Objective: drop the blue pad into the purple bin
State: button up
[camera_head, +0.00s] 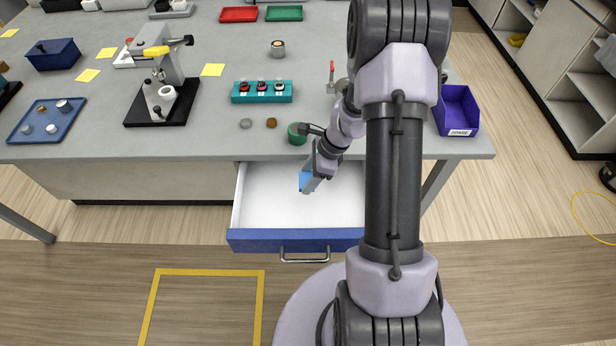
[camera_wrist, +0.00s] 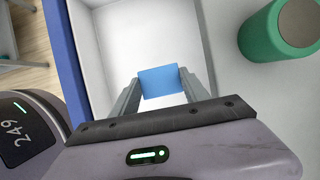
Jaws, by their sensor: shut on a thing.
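The blue pad (camera_head: 305,180) is at my gripper (camera_head: 309,185), over the open white drawer (camera_head: 270,200). In the wrist view the blue pad (camera_wrist: 160,81) sits between the two fingers of my gripper (camera_wrist: 160,90), which is shut on it. I cannot tell whether the pad still touches the drawer floor.
The drawer has a blue front (camera_head: 280,240) with a metal handle. A green cylinder (camera_head: 297,134) stands at the bench edge by my wrist. A teal rack (camera_head: 262,92) and a red-handled clamp (camera_head: 331,78) stand farther back. A microscope-like device (camera_head: 160,90) is at the left.

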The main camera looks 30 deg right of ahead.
aim_at(456, 121)
jog(key=z, duration=2.05)
